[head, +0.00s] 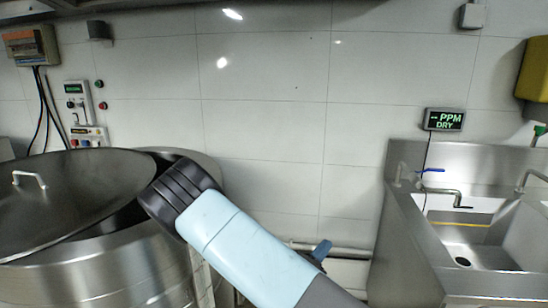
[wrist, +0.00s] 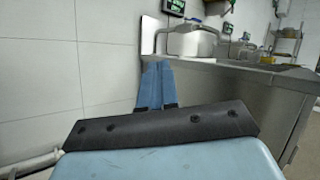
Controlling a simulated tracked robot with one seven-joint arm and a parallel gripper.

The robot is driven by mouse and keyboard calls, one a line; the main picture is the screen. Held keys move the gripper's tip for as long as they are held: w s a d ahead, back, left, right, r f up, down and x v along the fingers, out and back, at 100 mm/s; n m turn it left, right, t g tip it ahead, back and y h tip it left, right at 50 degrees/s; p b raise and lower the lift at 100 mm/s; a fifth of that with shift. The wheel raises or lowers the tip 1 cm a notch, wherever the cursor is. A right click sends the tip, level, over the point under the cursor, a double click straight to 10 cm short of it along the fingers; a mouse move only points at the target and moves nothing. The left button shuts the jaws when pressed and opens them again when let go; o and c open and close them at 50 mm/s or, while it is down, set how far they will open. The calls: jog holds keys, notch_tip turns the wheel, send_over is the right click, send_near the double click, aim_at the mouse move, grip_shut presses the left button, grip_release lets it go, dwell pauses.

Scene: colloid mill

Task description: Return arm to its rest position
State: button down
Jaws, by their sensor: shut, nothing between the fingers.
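My gripper (wrist: 157,85) shows in the wrist view as two blue fingers pressed together, with nothing between them. It points toward the wall and the side of the steel sink unit (wrist: 235,85), apart from both. In the head view my light blue arm crosses the lower middle, its dark joint in front of the steel vessel. A small blue piece shows past the arm's edge there; I cannot tell whether it is a fingertip.
A steel vessel (head: 115,275) with a tilted, partly open lid (head: 70,195) stands left. The sink unit (head: 412,245) stands right, below a PPM DRY display (head: 443,120). A pipe (head: 345,252) runs low along the tiled wall. Control boxes (head: 77,95) hang upper left.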

jog(key=s+d+r+m+g+y, duration=0.5)
jog(key=s+d+r+m+g, duration=0.7)
jog(key=m+g, duration=0.6)
jog(key=s+a+r+m+t+y, duration=0.2)
jog(key=s+r+m+t+y, duration=0.2)
jog(key=s+r, duration=0.3)
jog(key=s+a+r+m+t+y, duration=0.1)
jog(key=s+r+m+t+y, duration=0.3)
jog(key=r, duration=0.7)
jog(key=s+m+y, duration=0.2)
jog(key=m+y, duration=0.1)
jog(key=shift+s+a+m+y, duration=0.3)
jog(key=shift+s+a, duration=0.05)
jog(key=shift+a, duration=0.05)
